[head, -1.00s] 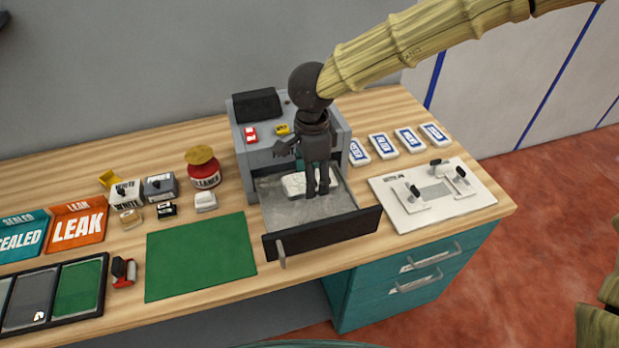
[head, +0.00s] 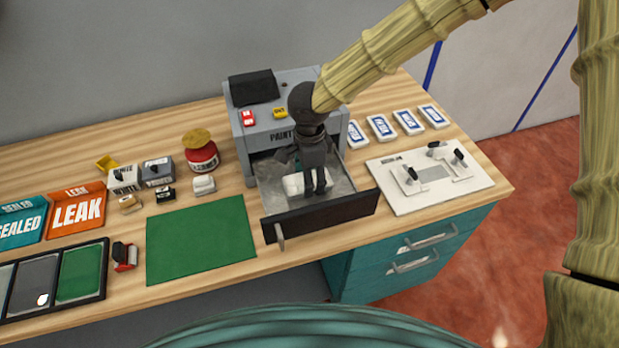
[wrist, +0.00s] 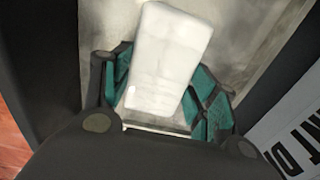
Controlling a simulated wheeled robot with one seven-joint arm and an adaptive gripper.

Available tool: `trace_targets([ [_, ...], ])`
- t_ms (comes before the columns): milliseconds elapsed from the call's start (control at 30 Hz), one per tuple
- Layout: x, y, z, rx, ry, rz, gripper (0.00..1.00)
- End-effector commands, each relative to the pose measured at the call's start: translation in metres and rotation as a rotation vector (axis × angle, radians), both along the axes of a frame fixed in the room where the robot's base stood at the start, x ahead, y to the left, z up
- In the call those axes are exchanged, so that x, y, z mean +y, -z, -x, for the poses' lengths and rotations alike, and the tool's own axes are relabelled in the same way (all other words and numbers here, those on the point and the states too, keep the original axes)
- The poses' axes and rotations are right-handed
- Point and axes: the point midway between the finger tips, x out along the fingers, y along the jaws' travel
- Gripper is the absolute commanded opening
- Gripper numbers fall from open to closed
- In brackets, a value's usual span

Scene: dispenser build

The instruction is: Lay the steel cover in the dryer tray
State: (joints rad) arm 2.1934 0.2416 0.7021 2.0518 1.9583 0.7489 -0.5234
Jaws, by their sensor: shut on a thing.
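The dryer tray (head: 345,180) is a grey drawer with a dark front, pulled out from the grey paint dryer (head: 283,130). My gripper (head: 314,190) points down inside the tray, near its middle. A smooth whitish piece, which I take for the steel cover (head: 293,185), is at the gripper's fingers, low over the tray floor. In the wrist view the cover (wrist: 168,60) lies between the teal fingers, which are shut on it. My gripper hides part of it in the head view. I cannot tell whether it touches the tray floor.
A white fixture board (head: 430,175) with black-handled clamps lies right of the tray. The tray's black front wall (head: 320,215) stands up.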

Motion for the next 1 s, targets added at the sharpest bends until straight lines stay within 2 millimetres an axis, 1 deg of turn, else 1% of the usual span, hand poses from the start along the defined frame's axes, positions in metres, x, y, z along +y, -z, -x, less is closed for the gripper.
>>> trace_targets([
  [33, 0.0001, 0.006, 0.0, 0.001, -0.001, 0.003, 0.32],
  [100, 0.0001, 0.0102, -0.0003, 0.001, -0.002, 0.001, 0.32],
  [533, 0.0, 0.0142, 0.0, 0.0, 0.0, 0.0, 0.32],
  [567, 0.0, 0.0143, -0.0002, 0.0, 0.0, 0.0, 0.64],
  [633, 0.0, 0.0143, -0.0002, 0.0, 0.0, 0.0, 0.77],
  [667, 0.0, 0.0143, -0.0002, 0.0, 0.0, 0.0, 0.8],
  [1000, -0.0001, 0.0139, -0.0001, 0.0, -0.001, 0.0, 0.8],
])
